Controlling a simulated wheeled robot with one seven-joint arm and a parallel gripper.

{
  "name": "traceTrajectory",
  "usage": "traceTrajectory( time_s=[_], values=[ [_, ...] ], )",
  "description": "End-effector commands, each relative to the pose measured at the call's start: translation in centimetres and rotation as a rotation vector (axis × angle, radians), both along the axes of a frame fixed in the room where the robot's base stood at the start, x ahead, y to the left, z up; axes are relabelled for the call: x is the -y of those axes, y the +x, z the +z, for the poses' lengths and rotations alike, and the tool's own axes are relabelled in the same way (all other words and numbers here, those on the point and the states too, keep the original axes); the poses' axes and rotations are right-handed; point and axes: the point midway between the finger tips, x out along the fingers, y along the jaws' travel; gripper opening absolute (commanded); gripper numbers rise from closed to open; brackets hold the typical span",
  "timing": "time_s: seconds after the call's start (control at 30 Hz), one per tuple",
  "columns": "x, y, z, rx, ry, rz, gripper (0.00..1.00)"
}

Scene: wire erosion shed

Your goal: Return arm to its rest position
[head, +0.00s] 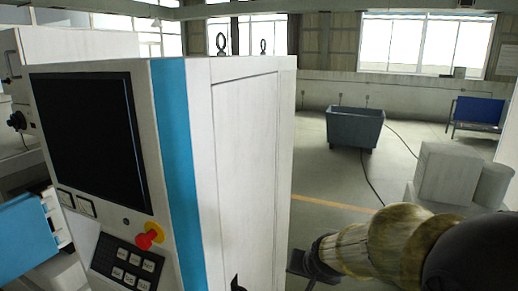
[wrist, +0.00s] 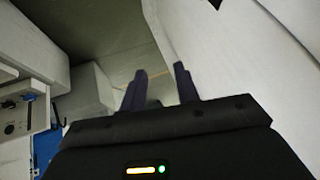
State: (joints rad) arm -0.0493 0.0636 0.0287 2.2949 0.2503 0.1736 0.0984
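My arm reaches in from the lower right of the head view, with its yellowish links bent toward the middle. My gripper (head: 303,266) is at the arm's far end, low beside the white side of the machine cabinet (head: 245,160). In the wrist view my gripper (wrist: 161,84) shows two dark fingers standing apart with only floor between them. It is open and holds nothing.
The cabinet carries a dark screen (head: 88,135), a red knob (head: 150,236) and a keypad (head: 122,264). A grey bin (head: 355,128) and a blue bench (head: 478,111) stand farther back. White blocks (head: 449,172) stand at right. Open floor with cables lies between.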

Motion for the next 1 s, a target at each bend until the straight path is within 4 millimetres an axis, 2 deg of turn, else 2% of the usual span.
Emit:
traceTrajectory(
  time_s=[0.03,0.2,0.3,0.37,0.5,1.0],
  values=[
    [0.7,-2.0,-2.1,-0.054,-0.033,0.028,0.31],
    [2.8,-8.8,-7.2,-0.236,-0.136,0.138,0.31],
    [3.7,-11.9,-9.0,-0.315,-0.175,0.19,0.31],
    [4.0,-13.1,-9.6,-0.346,-0.188,0.209,0.31],
    [4.3,-14.0,-9.9,-0.369,-0.199,0.226,0.31],
    [4.2,-13.8,-9.8,-0.365,-0.198,0.224,0.31]
  ],
)
